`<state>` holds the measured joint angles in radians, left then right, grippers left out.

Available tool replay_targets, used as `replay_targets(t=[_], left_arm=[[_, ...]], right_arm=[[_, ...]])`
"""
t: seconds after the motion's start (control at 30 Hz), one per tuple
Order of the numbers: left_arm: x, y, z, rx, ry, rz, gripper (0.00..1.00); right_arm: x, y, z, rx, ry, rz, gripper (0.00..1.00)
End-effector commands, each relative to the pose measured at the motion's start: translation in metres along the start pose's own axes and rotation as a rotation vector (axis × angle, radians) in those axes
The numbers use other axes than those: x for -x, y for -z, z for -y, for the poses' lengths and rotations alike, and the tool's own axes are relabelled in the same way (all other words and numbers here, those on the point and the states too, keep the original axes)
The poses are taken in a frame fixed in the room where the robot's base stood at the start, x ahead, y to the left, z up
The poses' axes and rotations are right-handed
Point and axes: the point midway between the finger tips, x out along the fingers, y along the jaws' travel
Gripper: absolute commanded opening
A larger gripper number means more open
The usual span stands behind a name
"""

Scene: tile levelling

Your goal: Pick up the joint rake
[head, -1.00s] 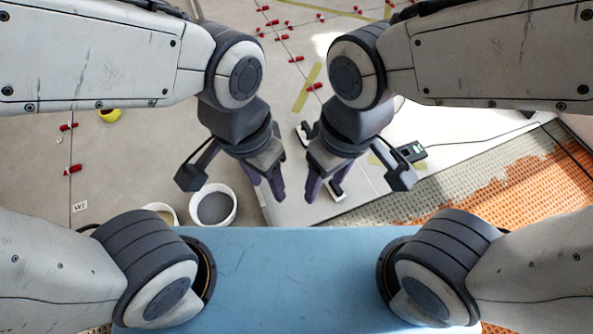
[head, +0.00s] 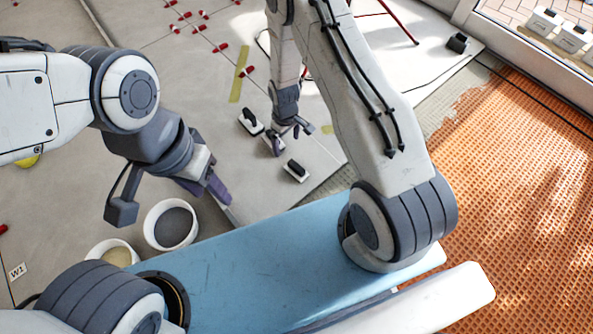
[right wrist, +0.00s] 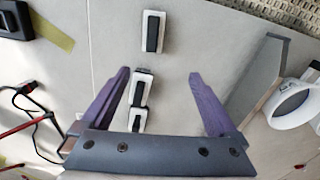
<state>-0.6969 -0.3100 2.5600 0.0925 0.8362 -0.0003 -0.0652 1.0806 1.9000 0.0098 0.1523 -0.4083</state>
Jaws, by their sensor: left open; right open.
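Several small tools with black handles on white bases lie on the pale tiles; I cannot tell which is the joint rake. In the head view one lies at the back left (head: 250,122), one in the middle (head: 273,146) close to my right gripper (head: 291,131), and one nearer me (head: 296,170). In the right wrist view my right gripper (right wrist: 158,74) is open. My left gripper (head: 217,190) is open and empty, near the buckets.
A white bucket with grey contents (head: 171,225) and one with beige contents (head: 113,252) stand at the left. Red clips (head: 220,47) and yellow tape (head: 240,76) are on the tiles. A black device (head: 458,43) and an orange mat (head: 520,180) lie at the right.

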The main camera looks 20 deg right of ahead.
Motion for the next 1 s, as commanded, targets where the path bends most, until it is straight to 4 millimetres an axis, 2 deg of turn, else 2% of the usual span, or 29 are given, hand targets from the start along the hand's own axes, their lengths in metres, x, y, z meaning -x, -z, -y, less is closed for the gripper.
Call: replay_targets(t=[0.03, 0.1, 0.2, 0.6, 0.77, 1.0], left_arm=[[-0.005, 0.000, 0.000, 0.000, 0.000, 0.000, 0.50], [-0.007, 0.000, 0.001, 0.000, 0.000, 0.000, 0.50], [-0.009, -0.001, 0.001, 0.000, 0.000, 0.000, 0.50], [-0.039, -0.002, 0.003, 0.000, 0.000, 0.000, 0.50], [-0.043, -0.002, 0.003, 0.000, 0.000, 0.000, 0.50], [-0.070, -0.004, 0.005, 0.000, 0.000, 0.000, 0.50]], right_arm=[[-0.026, -0.009, -0.008, -0.009, 0.003, 0.008, 0.95], [-0.047, -0.016, -0.016, -0.014, 0.002, 0.009, 0.95], [-0.066, -0.023, -0.022, -0.017, 0.002, 0.009, 0.95], [-0.122, -0.026, -0.023, -0.018, 0.002, 0.009, 0.95], [-0.129, -0.025, -0.022, -0.018, 0.001, 0.008, 0.95], [-0.158, -0.025, -0.019, -0.017, 0.002, 0.009, 0.95]])
